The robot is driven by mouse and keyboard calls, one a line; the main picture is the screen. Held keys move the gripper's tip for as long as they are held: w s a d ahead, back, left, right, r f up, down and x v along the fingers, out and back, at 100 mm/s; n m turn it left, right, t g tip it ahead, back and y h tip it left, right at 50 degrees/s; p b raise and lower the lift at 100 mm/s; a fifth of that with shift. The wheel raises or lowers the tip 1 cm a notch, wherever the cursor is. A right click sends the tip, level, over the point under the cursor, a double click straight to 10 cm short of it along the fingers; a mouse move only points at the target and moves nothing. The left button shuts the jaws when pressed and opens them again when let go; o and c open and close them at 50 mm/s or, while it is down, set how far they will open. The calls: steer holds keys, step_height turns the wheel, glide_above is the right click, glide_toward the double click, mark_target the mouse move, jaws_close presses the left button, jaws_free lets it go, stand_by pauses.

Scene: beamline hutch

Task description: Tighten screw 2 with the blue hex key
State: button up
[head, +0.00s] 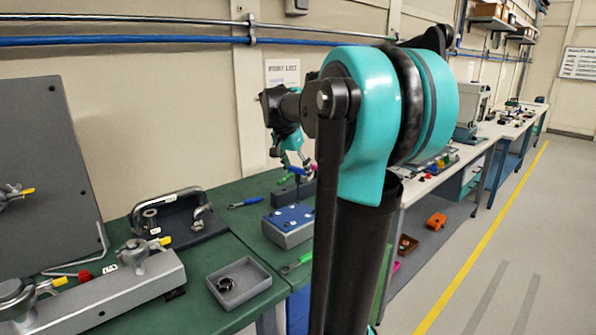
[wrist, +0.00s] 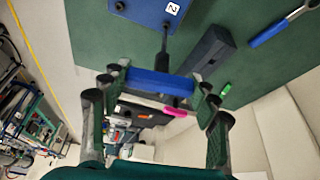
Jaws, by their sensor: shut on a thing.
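My gripper (wrist: 158,86) is shut on the blue handle (wrist: 160,83) of the hex key in the wrist view. Its dark shaft (wrist: 164,45) points to the blue-topped block (wrist: 143,12), near the label "2". The shaft's end overlaps the block's edge; I cannot tell whether it sits in a screw. A dark screw head (wrist: 120,5) shows left of the label. In the head view, the block (head: 289,236) stands on the green bench, and my gripper (head: 300,163) is above and behind it, partly hidden by my arm.
A dark grey block (wrist: 207,52) lies beside the key. A blue-handled tool (head: 245,202) and a green-handled tool (head: 296,264) lie on the green bench (head: 225,240). A grey tray (head: 262,287) stands in front. A metal clamp rail (head: 110,292) is at left.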

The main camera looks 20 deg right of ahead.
steer(key=n+t+y, duration=0.1)
steer(key=n, duration=0.3)
stand_by(0.4)
steer(key=shift+f, duration=0.55)
stand_by(0.7)
stand_by(0.4)
steer(key=m+g+h, duration=0.1)
steer(key=m, duration=0.3)
stand_by(0.4)
